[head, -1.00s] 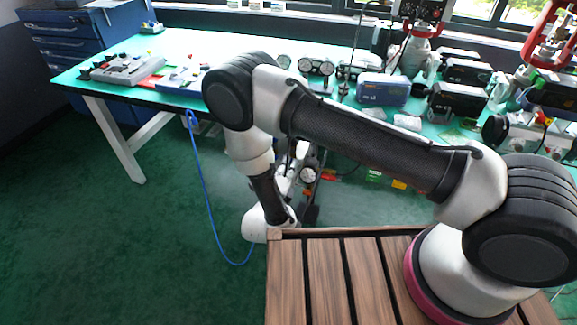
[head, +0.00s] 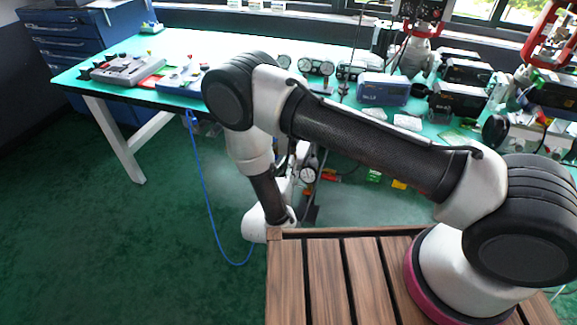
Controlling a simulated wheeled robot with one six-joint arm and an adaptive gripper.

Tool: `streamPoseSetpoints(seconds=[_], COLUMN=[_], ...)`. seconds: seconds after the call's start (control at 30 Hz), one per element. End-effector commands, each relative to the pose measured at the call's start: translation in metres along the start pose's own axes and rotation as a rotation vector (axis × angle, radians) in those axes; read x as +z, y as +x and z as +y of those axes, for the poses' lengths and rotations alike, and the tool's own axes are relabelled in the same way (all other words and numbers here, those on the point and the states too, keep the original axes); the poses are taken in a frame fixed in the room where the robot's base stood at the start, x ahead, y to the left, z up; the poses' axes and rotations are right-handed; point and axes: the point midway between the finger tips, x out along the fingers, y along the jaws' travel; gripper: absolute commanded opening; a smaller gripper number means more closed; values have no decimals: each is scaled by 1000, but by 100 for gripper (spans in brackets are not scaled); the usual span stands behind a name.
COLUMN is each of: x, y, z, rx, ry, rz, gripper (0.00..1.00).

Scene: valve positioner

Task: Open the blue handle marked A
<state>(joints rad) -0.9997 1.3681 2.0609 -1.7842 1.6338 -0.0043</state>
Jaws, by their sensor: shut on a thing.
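I cannot make out a blue handle or a letter A anywhere in the head view. My arm reaches from the lower right over the wooden deck, then bends down at the elbow to a white wrist low in the middle. My gripper cannot be made out; the wrist and dark parts beside it hide that spot. Just right of the wrist, below the table edge, a round white-faced gauge (head: 307,174) shows among grey and dark parts. Whether a handle is there is hidden or too small to tell.
A green-topped workbench (head: 225,45) holds gauges, a blue-grey device (head: 383,89) and dark devices. A blue hose (head: 203,190) hangs from its front edge to the floor. A blue drawer cabinet (head: 65,45) stands back left. The green floor (head: 90,250) is clear at left.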

Motion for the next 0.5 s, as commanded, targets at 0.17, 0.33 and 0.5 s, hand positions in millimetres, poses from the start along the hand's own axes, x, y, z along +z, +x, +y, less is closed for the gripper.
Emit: streamPoseSetpoints(seconds=[0.17,0.33,0.5], x=[-1,-1,-1], y=[-1,-1,-1], z=[0,0,0], rx=[3,3,3], ry=[125,214,269], rz=[2,2,3], gripper=[0,0,0])
